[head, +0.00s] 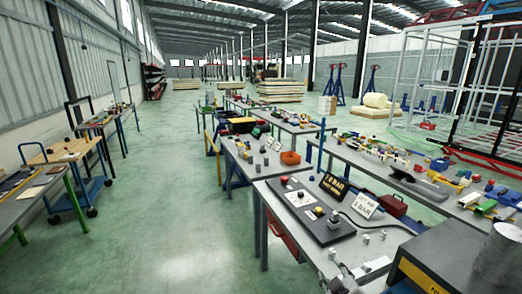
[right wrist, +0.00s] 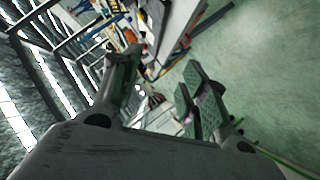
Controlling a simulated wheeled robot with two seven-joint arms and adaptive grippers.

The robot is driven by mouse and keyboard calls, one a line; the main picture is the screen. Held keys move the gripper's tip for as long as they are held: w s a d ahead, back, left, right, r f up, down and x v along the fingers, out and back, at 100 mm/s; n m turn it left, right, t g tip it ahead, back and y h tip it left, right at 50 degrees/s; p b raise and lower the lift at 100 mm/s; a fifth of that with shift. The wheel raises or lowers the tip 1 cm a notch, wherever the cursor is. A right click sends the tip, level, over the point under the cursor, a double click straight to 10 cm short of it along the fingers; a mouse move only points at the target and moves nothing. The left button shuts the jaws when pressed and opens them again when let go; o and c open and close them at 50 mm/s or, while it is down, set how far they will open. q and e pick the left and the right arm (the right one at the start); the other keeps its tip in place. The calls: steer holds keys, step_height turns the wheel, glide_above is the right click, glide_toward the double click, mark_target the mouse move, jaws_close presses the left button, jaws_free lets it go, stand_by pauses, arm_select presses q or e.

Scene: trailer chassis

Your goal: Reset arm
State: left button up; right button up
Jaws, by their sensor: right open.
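My right gripper (head: 338,278) shows small and dark at the bottom edge of the head view, low in front of the near workbench. In the right wrist view its two fingers (right wrist: 160,92) are spread wide apart. Nothing is between them, so it is open and empty. The rest of my right arm is cut off by the lower edge of the head view. My left gripper is not in view.
The near workbench (head: 268,196) carries a dark board (head: 316,222), pressure signs (head: 333,186) and small metal parts. A yellow-black box (head: 425,272) and grey cylinder (head: 499,258) stand at the lower right. A blue cart (head: 72,188) stands left. The green floor (head: 165,215) between is clear.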

steer(key=s+d+f+m+g, duration=0.1)
steer(key=s+f+m+g, duration=0.2)
steer(key=s+f+g, duration=0.5)
steer(key=s+f+m+g, duration=0.25)
steer(key=s+f, duration=0.35)
steer(key=s, duration=0.6)
step_height(320, 180, down, 37)
steer(key=s+b, duration=0.2)
steer(key=b, duration=0.3)
steer(key=s+d+f+g+b, duration=0.1)
steer(key=s+d+f+b, duration=0.1)
steer(key=s+f, duration=0.9)
steer(key=s+d+f+b, duration=0.2)
steer(key=s+f+b, duration=0.1)
steer(key=s+f, duration=0.8)
step_height(320, 180, down, 4)
steer(key=shift+s+d+r+g+y, duration=0.25)
steer(key=shift+d+g+y, duration=0.05)
steer(key=shift+d+g, duration=0.05)
